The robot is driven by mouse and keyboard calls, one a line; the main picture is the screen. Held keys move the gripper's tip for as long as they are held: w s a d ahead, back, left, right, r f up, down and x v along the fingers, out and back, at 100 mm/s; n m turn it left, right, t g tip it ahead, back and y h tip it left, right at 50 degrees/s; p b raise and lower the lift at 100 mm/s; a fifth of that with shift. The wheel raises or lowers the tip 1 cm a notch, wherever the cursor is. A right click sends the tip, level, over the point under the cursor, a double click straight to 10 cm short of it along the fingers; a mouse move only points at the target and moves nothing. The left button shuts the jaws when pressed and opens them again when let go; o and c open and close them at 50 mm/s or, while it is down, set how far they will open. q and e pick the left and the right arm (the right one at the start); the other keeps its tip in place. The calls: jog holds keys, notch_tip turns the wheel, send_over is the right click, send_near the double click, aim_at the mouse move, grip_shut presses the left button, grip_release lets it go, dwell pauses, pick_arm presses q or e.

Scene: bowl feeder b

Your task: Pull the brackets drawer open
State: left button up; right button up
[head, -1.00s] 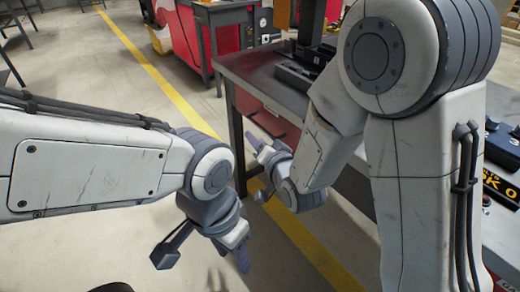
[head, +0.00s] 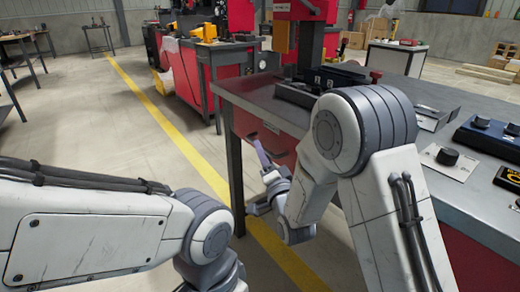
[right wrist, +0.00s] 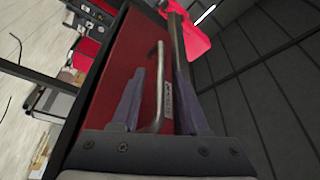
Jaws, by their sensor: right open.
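The red drawer front (right wrist: 125,65) fills the middle of the right wrist view. It carries a metal bar handle (right wrist: 158,85) and a small label (right wrist: 168,98) that I cannot read. My right gripper (right wrist: 158,62) is open, with one finger on each side of the handle; I cannot tell whether either touches it. In the head view, my right gripper (head: 261,155) is at the red drawers (head: 250,124) under the workbench, partly hiding them. The drawer looks shut. My left arm is at the lower left, its gripper cut off by the frame's bottom edge.
The grey workbench top (head: 255,92) holds a black fixture (head: 300,92) and a dark blue control box (head: 490,136). A table leg (head: 236,180) stands left of my right gripper. The floor with a yellow line (head: 185,145) is clear left of the bench.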

jog(key=shift+x, duration=1.35)
grip_shut()
jog(key=shift+f, duration=0.15)
